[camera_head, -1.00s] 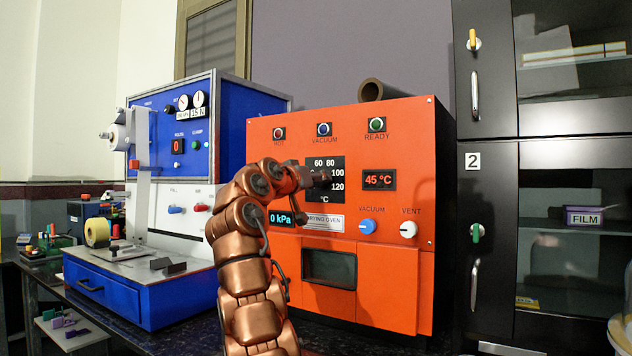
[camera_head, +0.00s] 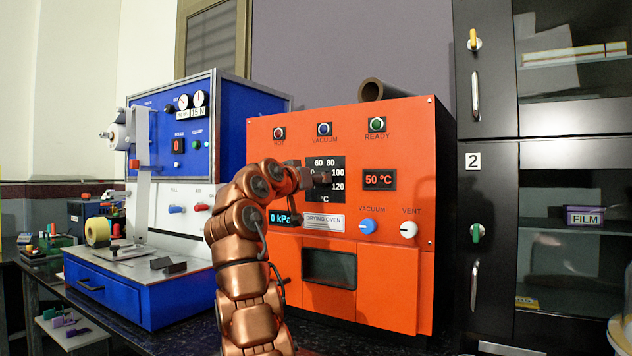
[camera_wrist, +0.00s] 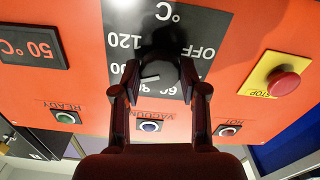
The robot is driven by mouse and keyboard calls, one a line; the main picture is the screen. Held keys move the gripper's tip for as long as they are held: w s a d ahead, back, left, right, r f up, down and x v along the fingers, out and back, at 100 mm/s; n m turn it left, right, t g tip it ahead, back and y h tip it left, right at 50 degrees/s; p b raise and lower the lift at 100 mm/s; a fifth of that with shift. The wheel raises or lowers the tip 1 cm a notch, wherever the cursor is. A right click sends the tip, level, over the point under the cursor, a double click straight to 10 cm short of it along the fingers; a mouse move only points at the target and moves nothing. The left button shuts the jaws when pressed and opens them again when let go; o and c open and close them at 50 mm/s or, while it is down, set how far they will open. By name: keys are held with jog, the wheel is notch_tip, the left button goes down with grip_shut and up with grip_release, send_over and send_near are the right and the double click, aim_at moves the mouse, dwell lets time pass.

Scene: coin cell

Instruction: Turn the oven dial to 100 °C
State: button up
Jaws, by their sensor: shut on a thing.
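The orange drying oven (camera_head: 400,270) has a black dial panel (camera_head: 340,163) marked 60, 80, 100, 120 and °C. My gripper (camera_head: 322,179) is at that panel in the head view and covers part of the scale. In the wrist view, which is upside down, my gripper (camera_wrist: 162,72) is shut around the black dial (camera_wrist: 165,68), with a finger on each side. A white pointer line (camera_wrist: 150,78) shows on the dial near the 80 and 100 side; its exact setting is hard to tell. The oven's temperature display (camera_head: 380,180) reads 50 °C.
A red stop button (camera_wrist: 284,84) on a yellow plate sits beside the dial panel. Blue vacuum (camera_head: 368,227) and white vent (camera_head: 408,230) knobs are below the display. A blue machine (camera_head: 222,130) stands left, a black cabinet (camera_head: 487,190) right.

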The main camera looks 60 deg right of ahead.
jog(key=o, duration=1.1)
jog(key=shift+o, duration=0.2)
jog(key=a, duration=1.2)
jog(key=shift+s, duration=0.3)
